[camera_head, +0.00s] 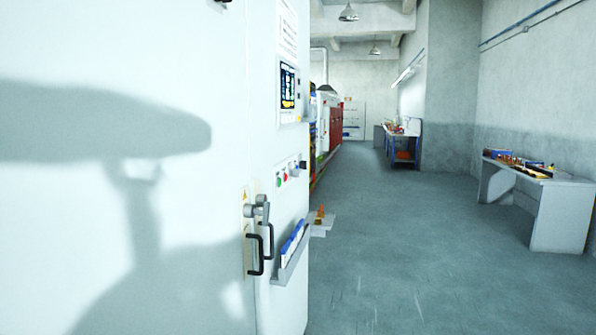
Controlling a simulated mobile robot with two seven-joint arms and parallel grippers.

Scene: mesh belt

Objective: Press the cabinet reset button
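A tall white cabinet (215,230) fills the left half of the view, close to me. On its right part is a row of small controls: a green button (279,181), a red button (285,176), a white button (294,172) and a dark knob (302,165). I cannot tell from any label which is the reset button. Above them is a dark display panel (289,87) with lit text. Below are a grey latch (262,208) and black handles (256,254). Neither gripper shows; only a shadow falls on the cabinet.
A holder with blue and white papers (291,248) sticks out low on the cabinet. The grey floor (400,255) to the right is open. A table (560,205) with small items stands against the right wall. Farther back are a bench (403,143) and red machinery (328,128).

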